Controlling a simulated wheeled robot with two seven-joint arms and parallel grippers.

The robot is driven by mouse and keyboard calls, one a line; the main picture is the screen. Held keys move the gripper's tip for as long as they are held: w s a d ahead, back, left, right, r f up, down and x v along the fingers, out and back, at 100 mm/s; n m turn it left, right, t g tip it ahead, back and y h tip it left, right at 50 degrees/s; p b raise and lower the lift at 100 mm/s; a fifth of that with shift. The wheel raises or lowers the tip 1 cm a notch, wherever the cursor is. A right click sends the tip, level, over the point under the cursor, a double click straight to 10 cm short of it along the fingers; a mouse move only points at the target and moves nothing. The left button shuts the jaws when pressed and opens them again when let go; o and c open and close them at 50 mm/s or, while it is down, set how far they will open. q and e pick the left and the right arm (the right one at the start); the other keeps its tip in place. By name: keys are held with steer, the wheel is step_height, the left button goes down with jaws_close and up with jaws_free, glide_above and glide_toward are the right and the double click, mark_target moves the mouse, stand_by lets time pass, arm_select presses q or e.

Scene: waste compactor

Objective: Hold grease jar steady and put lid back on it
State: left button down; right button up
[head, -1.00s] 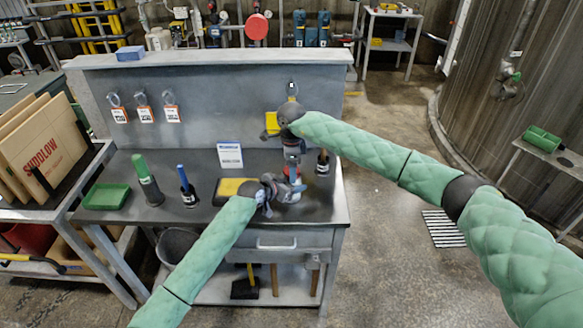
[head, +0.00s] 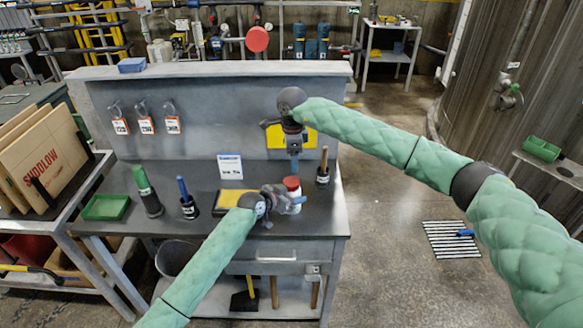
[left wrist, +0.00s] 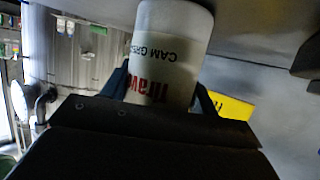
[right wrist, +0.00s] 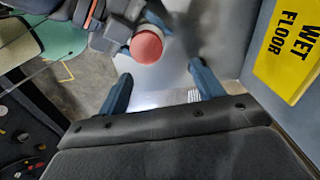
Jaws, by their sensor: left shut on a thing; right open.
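The grease jar (head: 293,197) is a white cylinder standing upright over the front right of the bench. Its red lid (head: 292,183) sits on top of it; whether it is threaded tight I cannot tell. The left wrist view shows the jar's printed side (left wrist: 168,50) between the fingers. My left gripper (head: 291,203) is shut around the jar from the left. My right gripper (head: 294,165) is open and empty, above and apart from the lid. The right wrist view shows the red lid (right wrist: 146,46) beyond the spread fingers.
Green tool (head: 147,192) and blue-handled tool (head: 187,200) holders, a green tray (head: 106,207) and a small white sign (head: 230,167) stand on the bench (head: 200,225). A wooden-handled holder (head: 323,170) is right of the jar. The back panel carries a yellow sign (head: 305,140).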

mark_target(292, 181)
steer(key=shift+s+d+n, duration=0.15)
steer(key=shift+s+n, duration=0.55)
steer(key=shift+n, duration=0.3)
steer(key=shift+s+a+n+g, duration=0.15)
steer(key=shift+a+n+g, duration=0.25)
steer(key=shift+n, duration=0.3)
steer(key=shift+f, duration=0.2)
steer(key=shift+f, duration=3.85)
